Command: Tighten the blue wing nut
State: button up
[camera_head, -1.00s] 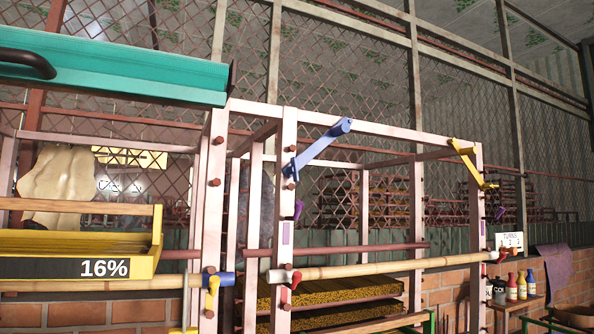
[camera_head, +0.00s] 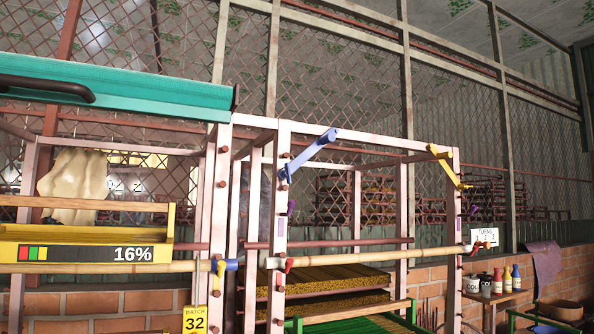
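A blue lever-like part (camera_head: 310,155) slants up to the right from the pink post near the middle, with a rounded top end. I cannot tell which of these blue parts is the wing nut, as both are small and distant. My gripper does not show, and nothing is seen touching either blue part.
A teal bar (camera_head: 115,85) with a black handle crosses the upper left. A yellow tray marked 16% (camera_head: 90,252) is below it. A yellow bracket (camera_head: 446,165) and a TURNS sign (camera_head: 484,236) are right. Bottles (camera_head: 506,280) stand on a shelf beside a brick wall.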

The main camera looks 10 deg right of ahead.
aim_at(287, 173)
jog(key=k, duration=1)
jog(key=u, duration=0.2)
jog(key=i, duration=0.95)
jog(key=z, duration=0.5)
jog(key=i, duration=1.1)
jog(key=z, duration=0.85)
